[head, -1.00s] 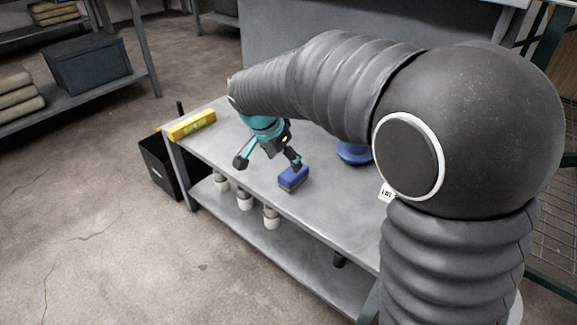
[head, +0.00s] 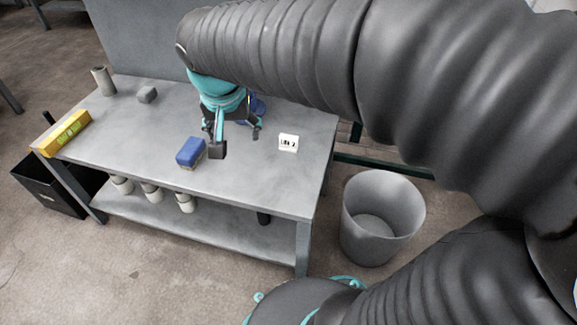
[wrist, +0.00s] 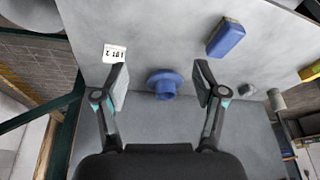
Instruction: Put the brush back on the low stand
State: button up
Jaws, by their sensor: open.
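The brush appears to be the blue block with a grey-brown underside (head: 190,152), lying on the bench top near its front edge. It also shows at the upper right of the wrist view (wrist: 227,38). A round blue piece with a wide flange and a narrower middle, which appears to be the low stand (head: 259,107), is partly hidden behind my gripper (head: 237,141) in the head view. In the wrist view the stand (wrist: 165,82) lies between my fingertips in the picture (wrist: 161,86). My gripper is open and empty above the bench, right of the brush.
A white label block (head: 289,142) stands on the bench to the right. A yellow level (head: 65,133) lies at the left end; a grey cylinder (head: 103,81) and small grey block (head: 147,95) are behind. A grey bin (head: 382,220) stands on the floor at right.

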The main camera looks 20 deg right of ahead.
jog(key=s+d+f+n+t+y, duration=0.1)
jog(key=s+d+n, duration=0.3)
jog(key=s, duration=0.9)
jog(key=d+f, duration=0.1)
jog(key=d, duration=0.1)
jog(key=shift+s+d+f+t, duration=0.15)
jog(key=shift+s+d+t, duration=0.1)
jog(key=shift+d+t, duration=0.15)
notch_tip(320, 180, up, 6)
jog(key=p, duration=0.5)
jog(key=shift+f+p, duration=0.1)
jog(key=shift+p, duration=0.3)
